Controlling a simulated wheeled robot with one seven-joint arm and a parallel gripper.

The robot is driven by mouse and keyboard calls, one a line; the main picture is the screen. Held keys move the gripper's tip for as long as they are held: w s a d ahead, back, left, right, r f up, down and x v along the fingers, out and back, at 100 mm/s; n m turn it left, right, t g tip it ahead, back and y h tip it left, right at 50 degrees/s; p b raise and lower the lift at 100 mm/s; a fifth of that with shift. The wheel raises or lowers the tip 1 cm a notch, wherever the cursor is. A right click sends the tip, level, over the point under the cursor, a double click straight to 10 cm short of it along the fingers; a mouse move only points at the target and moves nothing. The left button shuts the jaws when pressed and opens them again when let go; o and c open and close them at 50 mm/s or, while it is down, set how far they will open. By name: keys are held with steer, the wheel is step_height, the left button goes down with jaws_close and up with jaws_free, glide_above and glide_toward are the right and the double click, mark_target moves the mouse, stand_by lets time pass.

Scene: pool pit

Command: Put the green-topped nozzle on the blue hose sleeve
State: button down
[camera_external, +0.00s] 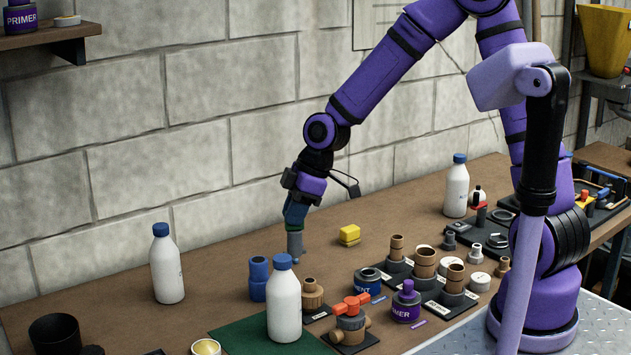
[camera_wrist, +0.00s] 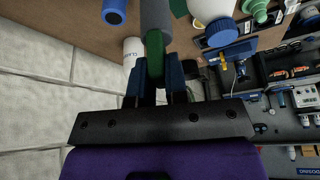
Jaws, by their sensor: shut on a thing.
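The green-topped nozzle (camera_external: 295,246) is a grey tube pointing down. My gripper (camera_external: 295,218) is shut on its green top, which shows between the fingers (camera_wrist: 155,80) in the wrist view. The nozzle's green part (camera_wrist: 155,52) and grey body (camera_wrist: 154,15) also show there. The blue hose sleeve (camera_external: 259,278) stands upright on the table, below and left of the held nozzle. The sleeve (camera_wrist: 114,12) also shows at the top of the wrist view, left of the nozzle. The nozzle and sleeve are apart. A white bottle partly overlaps the view near the sleeve.
A white blue-capped bottle (camera_external: 284,308) stands on a green mat (camera_external: 232,337) close to the sleeve. Another bottle (camera_external: 166,266) stands to the left. A yellow block (camera_external: 349,235) lies right of the nozzle. Several brown and grey fittings (camera_external: 424,262) crowd the right. The back left table is clear.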

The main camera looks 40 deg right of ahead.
steer(key=w+a+f, duration=0.3)
steer(key=w+f, duration=0.1)
steer(key=w, duration=0.6)
steer(key=shift+w+f, duration=0.25)
steer(key=shift+f, duration=0.15)
steer(key=c, duration=1.1)
jaws_free()
steer(key=v, duration=1.2)
steer(key=shift+d+r, duration=0.1)
steer(key=shift+r, duration=0.1)
